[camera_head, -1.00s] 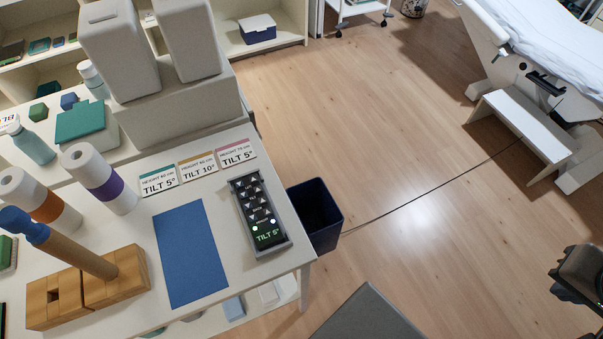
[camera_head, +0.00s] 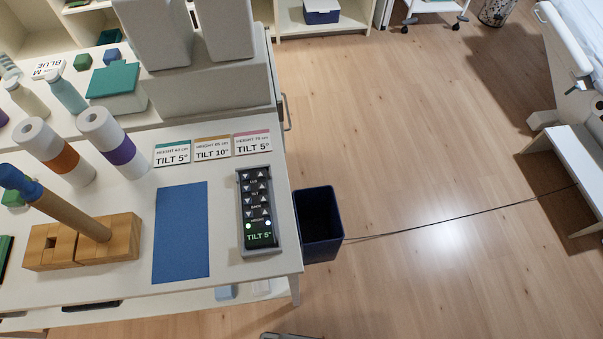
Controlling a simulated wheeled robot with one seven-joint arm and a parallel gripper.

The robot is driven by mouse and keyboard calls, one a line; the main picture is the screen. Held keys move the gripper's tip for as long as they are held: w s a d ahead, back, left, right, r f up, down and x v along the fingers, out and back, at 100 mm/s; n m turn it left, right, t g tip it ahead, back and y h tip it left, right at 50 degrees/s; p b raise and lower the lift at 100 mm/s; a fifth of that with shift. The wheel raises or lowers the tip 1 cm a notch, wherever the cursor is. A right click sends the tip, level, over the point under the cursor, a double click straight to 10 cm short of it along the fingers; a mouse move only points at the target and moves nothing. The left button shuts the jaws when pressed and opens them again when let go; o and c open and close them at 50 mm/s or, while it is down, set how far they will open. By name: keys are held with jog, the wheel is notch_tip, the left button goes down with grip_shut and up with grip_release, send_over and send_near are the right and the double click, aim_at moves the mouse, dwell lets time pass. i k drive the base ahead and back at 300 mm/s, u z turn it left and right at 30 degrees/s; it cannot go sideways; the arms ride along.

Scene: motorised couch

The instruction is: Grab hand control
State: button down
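The hand control (camera_head: 257,210) is a dark handset with a grey frame, rows of white arrow buttons and a green display reading "TILT 5°". It lies face up on the white table (camera_head: 225,273) near its right edge, just right of a blue mat (camera_head: 181,232). My gripper does not show in the current view. The treatment couch (camera_head: 577,50) is partly visible at the upper right, cut off by the picture edge.
Three tilt cards (camera_head: 212,148) lie behind the hand control. A wooden block with a blue-topped peg (camera_head: 80,222) and paper rolls (camera_head: 109,143) stand to the left. A dark blue bin (camera_head: 319,225) stands beside the table. A cable (camera_head: 430,227) crosses the otherwise open floor.

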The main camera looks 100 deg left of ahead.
aim_at(259, 231)
jog(key=i, duration=0.55)
jog(key=u, duration=4.25)
jog(key=i, duration=0.5)
jog(key=u, duration=0.05)
jog(key=k, duration=0.5)
jog(key=u, duration=2.25)
jog(key=i, duration=0.35)
jog(key=z, duration=0.05)
